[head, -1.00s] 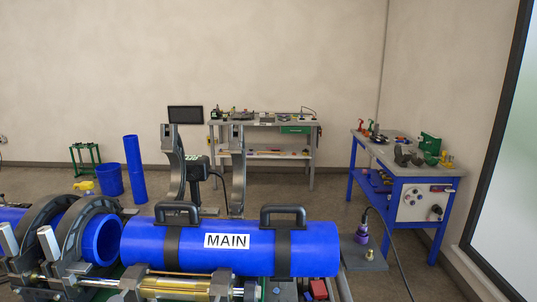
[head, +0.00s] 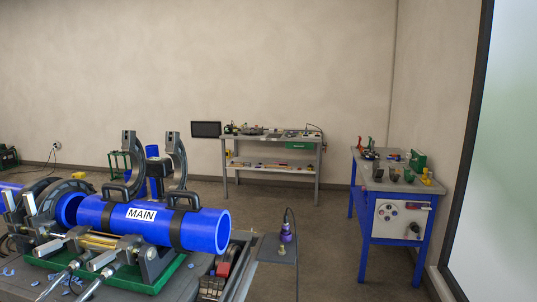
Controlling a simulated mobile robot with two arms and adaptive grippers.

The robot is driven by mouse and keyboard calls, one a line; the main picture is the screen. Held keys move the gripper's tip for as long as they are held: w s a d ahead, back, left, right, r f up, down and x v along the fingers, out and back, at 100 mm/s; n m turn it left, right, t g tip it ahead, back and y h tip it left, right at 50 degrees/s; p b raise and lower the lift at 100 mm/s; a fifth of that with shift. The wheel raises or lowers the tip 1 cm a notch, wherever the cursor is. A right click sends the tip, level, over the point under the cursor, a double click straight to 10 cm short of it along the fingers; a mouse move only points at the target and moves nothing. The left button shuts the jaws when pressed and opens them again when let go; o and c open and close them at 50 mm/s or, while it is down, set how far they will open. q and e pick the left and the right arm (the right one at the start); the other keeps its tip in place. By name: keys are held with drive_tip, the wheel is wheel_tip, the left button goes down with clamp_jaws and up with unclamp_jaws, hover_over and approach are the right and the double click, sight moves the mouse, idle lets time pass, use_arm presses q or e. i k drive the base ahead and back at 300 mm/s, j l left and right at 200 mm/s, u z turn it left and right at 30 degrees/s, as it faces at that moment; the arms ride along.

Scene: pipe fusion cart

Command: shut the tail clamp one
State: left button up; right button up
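The pipe fusion cart stands at the lower left of the head view. A blue pipe marked MAIN (head: 150,220) lies across it, with two black handles on straps. Two grey curved clamp halves stand upright and swung open behind this pipe, a left one (head: 130,155) and a right one (head: 177,158). I cannot tell which is tail clamp one. At the left, two dark clamp rings (head: 62,190) sit shut around the other blue pipe. Silver clamp bolts (head: 97,262) stick out at the cart's front. Neither of my grippers is in view.
A purple-topped tool (head: 286,234) stands on a small plate right of the cart, with a black cable. A blue workbench (head: 395,212) stands at the right and a grey bench (head: 270,138) at the back wall. The floor between them is clear.

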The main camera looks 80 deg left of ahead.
sight(175, 147)
drive_tip(key=i+l+u, duration=0.1)
drive_tip(key=i+u, duration=0.25)
drive_tip(key=i, duration=0.15)
drive_tip(key=i+l+u, duration=0.2)
drive_tip(key=i+u, duration=0.2)
drive_tip(key=i, duration=0.15)
drive_tip(key=i+j+u, duration=0.25)
drive_tip(key=u, duration=0.2)
drive_tip(key=i+j+u, duration=0.1)
drive_tip(key=i+u, duration=0.8)
drive_tip(key=i+l+u, duration=0.15)
drive_tip(key=i+u, duration=0.15)
drive_tip(key=u, duration=0.15)
